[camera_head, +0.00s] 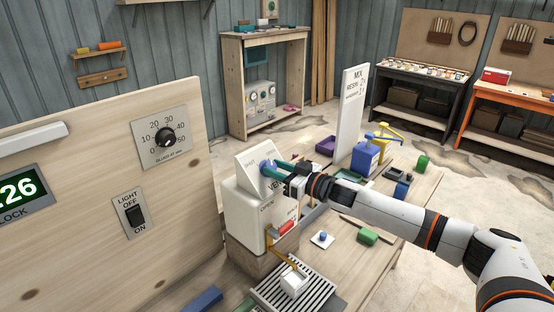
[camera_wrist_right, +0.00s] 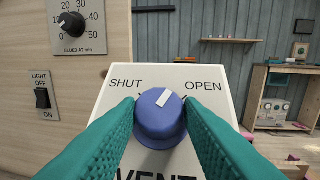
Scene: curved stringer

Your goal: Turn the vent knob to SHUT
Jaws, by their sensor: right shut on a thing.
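The vent knob (camera_head: 266,167) is blue and sits on the sloped face of a white box (camera_head: 246,207). In the right wrist view the knob (camera_wrist_right: 161,118) has a white pointer that aims up and slightly right, between the printed words SHUT on the left and OPEN on the right. My right gripper (camera_head: 280,172) reaches in from the right, its teal fingers shut on the knob, one on each side. In the wrist view the gripper (camera_wrist_right: 161,122) covers part of the panel beside the knob. My left gripper is not in view.
A wooden panel (camera_head: 90,215) with a glue dial (camera_head: 166,136) and a light switch (camera_head: 135,213) stands left of the box. A white sign (camera_head: 350,115), a blue container (camera_head: 366,157) and small blocks stand on the bench to the right. A grille (camera_head: 293,288) lies in front.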

